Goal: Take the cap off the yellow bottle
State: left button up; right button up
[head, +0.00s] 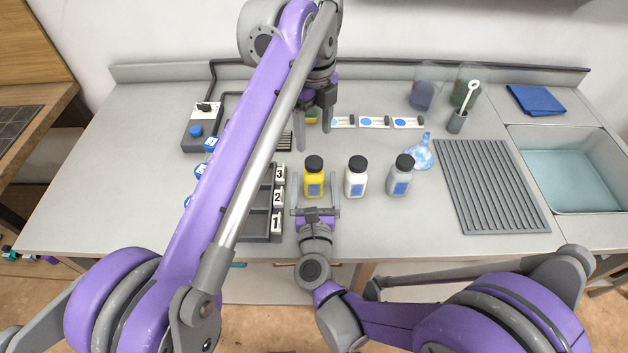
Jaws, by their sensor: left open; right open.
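The yellow bottle (314,185) stands upright on the grey counter with its black cap (314,162) on. My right gripper (315,184) is open in front of it, with one finger on each side of the bottle and a visible gap at both sides. My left gripper (314,138) is open and empty, fingers pointing down. In the picture it is just above the cap; how far it is above or behind the cap I cannot tell.
A white bottle (356,178) and a grey bottle (402,177), both black-capped, stand to the right. A dark numbered rack (264,225) is close on the left. A blue-and-white flask (420,152), a ribbed drain mat (488,190) and a sink (575,170) are farther right.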

aim_at(314, 166)
jog(key=w, duration=0.5)
